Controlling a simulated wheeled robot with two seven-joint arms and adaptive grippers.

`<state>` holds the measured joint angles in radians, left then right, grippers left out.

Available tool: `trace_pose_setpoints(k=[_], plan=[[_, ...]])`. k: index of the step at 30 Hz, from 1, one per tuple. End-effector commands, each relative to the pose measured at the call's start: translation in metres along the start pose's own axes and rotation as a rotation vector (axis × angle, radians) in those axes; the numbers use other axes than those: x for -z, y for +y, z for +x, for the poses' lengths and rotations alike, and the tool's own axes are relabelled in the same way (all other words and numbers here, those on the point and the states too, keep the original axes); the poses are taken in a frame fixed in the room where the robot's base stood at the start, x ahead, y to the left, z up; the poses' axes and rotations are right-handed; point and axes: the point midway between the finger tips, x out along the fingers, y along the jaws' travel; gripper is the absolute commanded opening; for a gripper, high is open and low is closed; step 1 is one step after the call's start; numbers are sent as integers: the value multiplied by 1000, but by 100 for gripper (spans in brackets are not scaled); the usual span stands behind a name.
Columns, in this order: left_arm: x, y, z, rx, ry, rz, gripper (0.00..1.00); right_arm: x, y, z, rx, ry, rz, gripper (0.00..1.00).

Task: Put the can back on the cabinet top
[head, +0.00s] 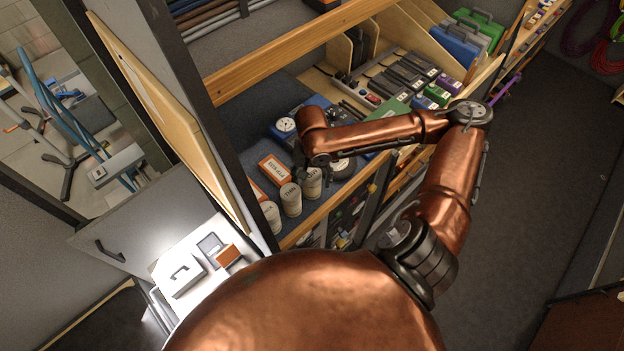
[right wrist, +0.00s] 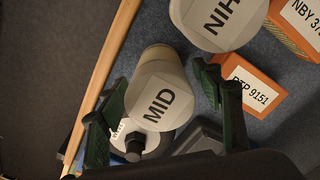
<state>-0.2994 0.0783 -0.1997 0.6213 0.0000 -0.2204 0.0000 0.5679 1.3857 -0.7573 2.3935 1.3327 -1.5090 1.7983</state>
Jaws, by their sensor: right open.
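Three pale cans with white lids stand in a row along the wooden front edge of the cabinet top (head: 262,130). The can labelled MID (right wrist: 160,102), nearest my gripper in the head view (head: 312,185), sits between my right gripper's fingers in the right wrist view. My right gripper (right wrist: 165,110) is open, with dark green fingers on either side of this can; contact cannot be told. In the head view the gripper (head: 313,172) is partly hidden by its arm. My left gripper is not in view.
A wooden rail (head: 290,55) crosses above.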

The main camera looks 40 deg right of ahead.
Motion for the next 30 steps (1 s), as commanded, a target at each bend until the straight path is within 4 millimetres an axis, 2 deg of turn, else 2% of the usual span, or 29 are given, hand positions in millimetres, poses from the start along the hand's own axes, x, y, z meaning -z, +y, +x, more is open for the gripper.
trace_pose_setpoints(k=[5, 15, 21, 30], plan=[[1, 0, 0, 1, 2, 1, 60, 1, 0, -12, 1, 3, -1, 60], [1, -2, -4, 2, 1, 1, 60, 1, -1, -82, 3, 5, 0, 60], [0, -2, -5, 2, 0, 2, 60, 1, -1, -112, 2, 3, 0, 60], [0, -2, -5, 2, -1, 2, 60, 0, 0, -123, -1, 0, 0, 60]])
